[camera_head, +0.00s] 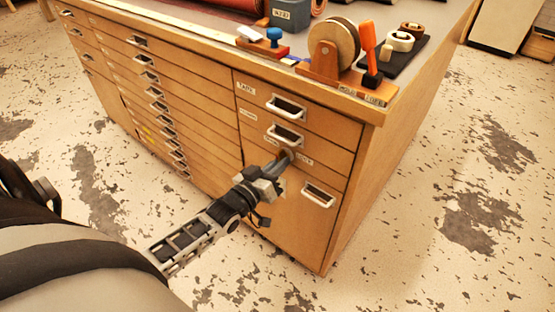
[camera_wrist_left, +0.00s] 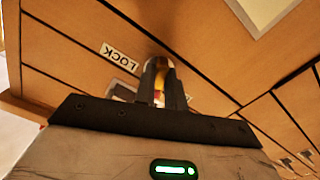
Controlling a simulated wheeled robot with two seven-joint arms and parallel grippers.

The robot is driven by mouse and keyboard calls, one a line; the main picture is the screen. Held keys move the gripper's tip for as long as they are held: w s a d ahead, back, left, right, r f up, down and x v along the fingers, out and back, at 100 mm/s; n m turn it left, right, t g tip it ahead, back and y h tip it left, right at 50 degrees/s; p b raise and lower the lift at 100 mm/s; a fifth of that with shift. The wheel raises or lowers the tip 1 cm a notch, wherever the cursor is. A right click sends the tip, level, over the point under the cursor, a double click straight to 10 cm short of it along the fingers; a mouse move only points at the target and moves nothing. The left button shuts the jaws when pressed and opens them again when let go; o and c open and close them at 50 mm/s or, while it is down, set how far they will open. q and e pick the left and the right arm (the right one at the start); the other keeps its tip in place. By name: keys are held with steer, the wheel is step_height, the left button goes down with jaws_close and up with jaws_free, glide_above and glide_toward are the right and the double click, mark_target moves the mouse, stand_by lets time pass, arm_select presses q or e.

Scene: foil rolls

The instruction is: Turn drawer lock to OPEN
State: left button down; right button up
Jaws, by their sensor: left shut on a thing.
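The wooden drawer cabinet (camera_head: 215,120) fills the middle of the head view. My left gripper (camera_head: 287,157) reaches the front of its right-hand drawer column, just below the second handle. In the left wrist view my left gripper (camera_wrist_left: 158,75) is shut on the drawer lock, which is mostly hidden between the fingers. A label reading LOCK (camera_wrist_left: 120,56) is on the drawer front beside the fingers, upside down in this view. The lock's turn position cannot be told. My right gripper is not in view.
Drawer handles (camera_head: 286,107) stick out above the gripper, and another handle (camera_head: 319,195) is below it to the right. The cabinet top holds a tape dispenser (camera_head: 333,50), an orange-handled tool (camera_head: 369,45) and a blue-knobbed stamp (camera_head: 273,38). The floor (camera_head: 440,220) at right is clear.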

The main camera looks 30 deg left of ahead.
arm_select(q)
steer(key=n, duration=0.4)
steer(key=shift+p, duration=0.4)
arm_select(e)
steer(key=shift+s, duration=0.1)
arm_select(q)
steer(key=shift+d+n, duration=0.1)
steer(key=shift+n, duration=0.2)
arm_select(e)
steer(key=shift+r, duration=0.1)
arm_select(q)
steer(key=c, duration=1.5)
jaws_free()
steer(key=shift+o, duration=0.2)
steer(key=s+a+p, duration=0.1)
steer(key=s, duration=1.5)
steer(key=shift+a, duration=0.15)
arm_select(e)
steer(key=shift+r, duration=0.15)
arm_select(q)
steer(key=shift+w, duration=0.1)
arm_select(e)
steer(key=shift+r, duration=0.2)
